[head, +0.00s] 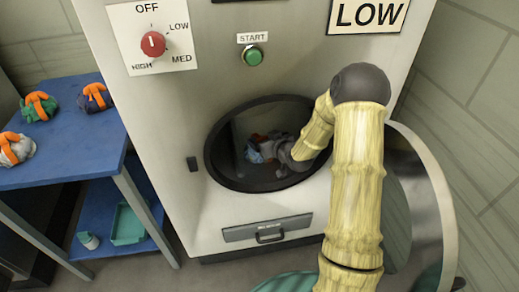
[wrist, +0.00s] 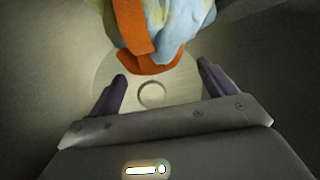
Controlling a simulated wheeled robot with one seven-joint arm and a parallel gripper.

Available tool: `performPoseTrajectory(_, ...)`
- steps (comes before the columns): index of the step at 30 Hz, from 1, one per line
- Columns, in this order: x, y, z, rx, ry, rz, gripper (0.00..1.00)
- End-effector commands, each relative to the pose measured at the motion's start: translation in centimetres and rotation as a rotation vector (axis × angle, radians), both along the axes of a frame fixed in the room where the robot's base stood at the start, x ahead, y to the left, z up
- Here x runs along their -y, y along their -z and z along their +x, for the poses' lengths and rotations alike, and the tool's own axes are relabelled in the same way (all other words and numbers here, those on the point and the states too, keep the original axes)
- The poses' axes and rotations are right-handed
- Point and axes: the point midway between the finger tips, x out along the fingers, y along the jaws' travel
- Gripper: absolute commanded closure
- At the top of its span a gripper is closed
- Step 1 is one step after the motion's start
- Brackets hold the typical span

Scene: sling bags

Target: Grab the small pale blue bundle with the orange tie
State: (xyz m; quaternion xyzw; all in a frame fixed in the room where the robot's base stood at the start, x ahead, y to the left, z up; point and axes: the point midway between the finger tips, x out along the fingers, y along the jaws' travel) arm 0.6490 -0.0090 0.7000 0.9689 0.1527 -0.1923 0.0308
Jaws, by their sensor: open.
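The pale blue bundle (head: 254,155) lies inside the round opening of the machine in the head view, with some orange beside it. In the wrist view the bundle (wrist: 182,25) is at the top, pale blue with yellowish patches, and its orange tie (wrist: 133,28) hangs towards me. My gripper (wrist: 161,72) is open, its two dark fingers spread, with the bundle's near end just beyond and between the fingertips. Nothing is gripped. In the head view my gripper (head: 283,153) is inside the opening, right of the bundle; its fingers are hard to make out.
The opening's dark rim (head: 211,158) surrounds my arm. The round door (head: 435,190) stands open at the right. A blue table (head: 75,150) at the left bears a green bundle (head: 38,107), a dark purple one (head: 94,98) and a whitish one (head: 17,149), all with orange ties.

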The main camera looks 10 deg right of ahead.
Motion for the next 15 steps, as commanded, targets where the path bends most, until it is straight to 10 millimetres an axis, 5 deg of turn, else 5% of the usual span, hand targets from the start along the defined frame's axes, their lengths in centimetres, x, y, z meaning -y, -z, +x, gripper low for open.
performPoseTrajectory(9,-0.8,1.9,3.7,0.000,0.002,0.000,0.17)
performPoseTrajectory(15,-1.2,1.9,4.1,0.000,-0.001,0.000,0.17)
